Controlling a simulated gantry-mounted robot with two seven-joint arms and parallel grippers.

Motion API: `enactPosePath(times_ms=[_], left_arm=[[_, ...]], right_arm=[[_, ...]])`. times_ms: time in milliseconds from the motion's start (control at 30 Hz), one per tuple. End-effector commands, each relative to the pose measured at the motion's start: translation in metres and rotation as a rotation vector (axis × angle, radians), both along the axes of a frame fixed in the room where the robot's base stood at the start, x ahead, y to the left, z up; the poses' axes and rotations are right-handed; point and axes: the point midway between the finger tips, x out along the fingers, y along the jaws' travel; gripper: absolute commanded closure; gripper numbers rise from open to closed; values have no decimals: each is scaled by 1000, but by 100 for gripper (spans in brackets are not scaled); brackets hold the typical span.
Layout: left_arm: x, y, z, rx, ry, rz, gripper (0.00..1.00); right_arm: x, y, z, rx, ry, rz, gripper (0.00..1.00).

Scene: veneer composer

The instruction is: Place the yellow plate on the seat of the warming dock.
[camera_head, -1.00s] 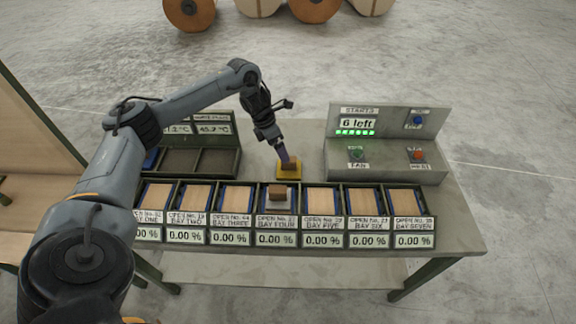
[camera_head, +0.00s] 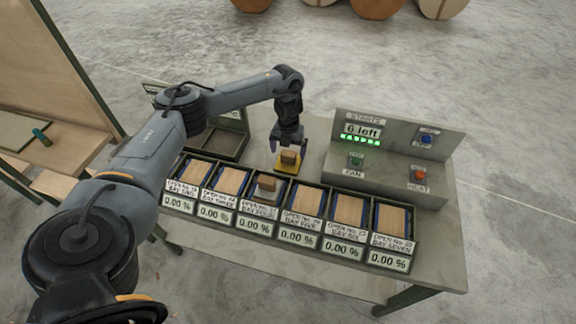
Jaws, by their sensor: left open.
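The yellow plate (camera_head: 283,167) lies on the table behind the row of bays, with a brown block (camera_head: 289,157) on top of it. My left gripper (camera_head: 287,147) is open, pointing down directly over the block, with its fingers spread at the block's sides. I cannot tell whether the fingers touch it. The dark tray unit with temperature displays at the back left, which looks like the warming dock (camera_head: 228,143), is partly hidden by my left arm. My right gripper is not in view.
A control panel (camera_head: 385,165) with green, blue and red buttons stands at the right. Bare table (camera_head: 312,150) lies between plate and panel.

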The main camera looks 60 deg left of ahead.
Motion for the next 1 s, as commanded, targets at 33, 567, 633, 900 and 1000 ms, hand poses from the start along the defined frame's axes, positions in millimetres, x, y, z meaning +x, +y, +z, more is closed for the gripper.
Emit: enactPosePath(times_ms=[33, 567, 633, 900, 1000], left_arm=[[-1, 0, -5, 0, 1, 0, 0], [-1, 1, -56, -1, 1, -1, 0], [-1, 1, -58, -1, -1, -1, 0], [-1, 1, -59, -1, -1, -2, 5], [-1, 1, -59, -1, -1, -2, 20]], right_arm=[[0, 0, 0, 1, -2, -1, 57], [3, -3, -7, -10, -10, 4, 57], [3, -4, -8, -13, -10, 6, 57], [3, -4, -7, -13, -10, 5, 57], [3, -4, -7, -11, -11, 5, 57]])
